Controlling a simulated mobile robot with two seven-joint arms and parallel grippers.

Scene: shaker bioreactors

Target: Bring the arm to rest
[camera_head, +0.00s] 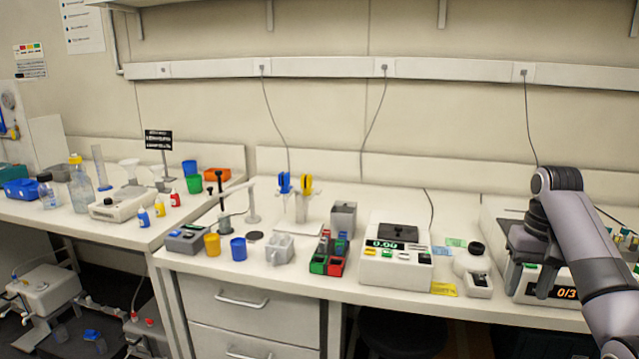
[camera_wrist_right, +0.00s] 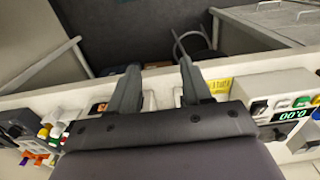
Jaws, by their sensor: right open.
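My right arm comes in from the right edge of the head view, over the right end of the bench. The fingers show over the bench's front edge. My left gripper and arm are not in view.
A balance (camera_head: 397,255) reading 0.00 stands left of my right arm and also shows in the wrist view (camera_wrist_right: 280,100). A yellow label (camera_head: 444,289) lies beside it. Red and green racks (camera_head: 328,263), cups and pipettes stand further left. Dark open space lies below the bench edge.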

